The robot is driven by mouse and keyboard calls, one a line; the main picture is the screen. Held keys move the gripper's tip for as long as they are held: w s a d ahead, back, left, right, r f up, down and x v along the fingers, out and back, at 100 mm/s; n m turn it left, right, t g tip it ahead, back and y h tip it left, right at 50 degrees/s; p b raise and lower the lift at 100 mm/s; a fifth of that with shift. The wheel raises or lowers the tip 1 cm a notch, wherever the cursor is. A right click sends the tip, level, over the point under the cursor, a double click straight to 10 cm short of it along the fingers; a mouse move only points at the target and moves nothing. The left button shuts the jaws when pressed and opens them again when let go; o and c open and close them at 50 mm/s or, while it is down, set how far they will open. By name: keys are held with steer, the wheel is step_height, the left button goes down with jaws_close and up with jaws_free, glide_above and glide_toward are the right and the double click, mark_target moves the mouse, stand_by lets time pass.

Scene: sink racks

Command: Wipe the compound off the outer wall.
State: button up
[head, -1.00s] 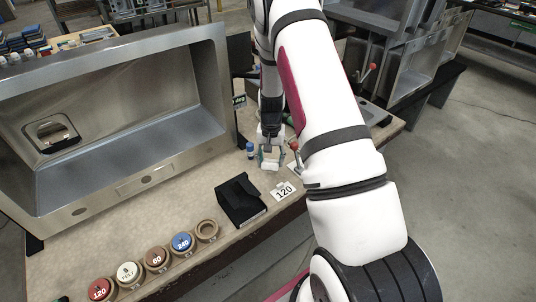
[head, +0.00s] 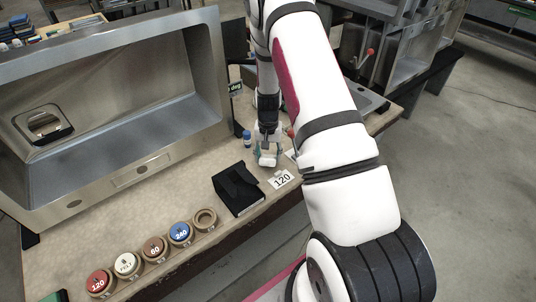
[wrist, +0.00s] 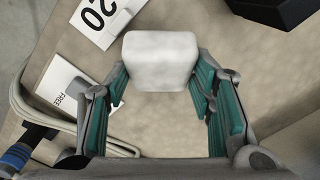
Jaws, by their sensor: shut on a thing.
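A steel sink (head: 150,168) lies tipped on the bench at the left, its basin facing me. Its outer wall on the right side shows only as a narrow edge, and I cannot make out any compound on it. My gripper (head: 267,160) is low over the bench, right of the sink. In the wrist view my gripper (wrist: 158,88) has its green-lined fingers on either side of a white rounded pad (wrist: 160,58) and is shut on it.
A black holder (head: 238,190) and a "120" card (head: 281,180) are near my gripper. Several labelled discs in round holders (head: 155,249) line the bench front. A cable (wrist: 45,112) lies close by in the wrist view.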

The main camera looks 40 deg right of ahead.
mark_target(268, 156)
steer(key=shift+f, duration=0.5)
steer(key=o, duration=1.2)
steer(key=shift+o, duration=0.2)
step_height(268, 156, up, 12)
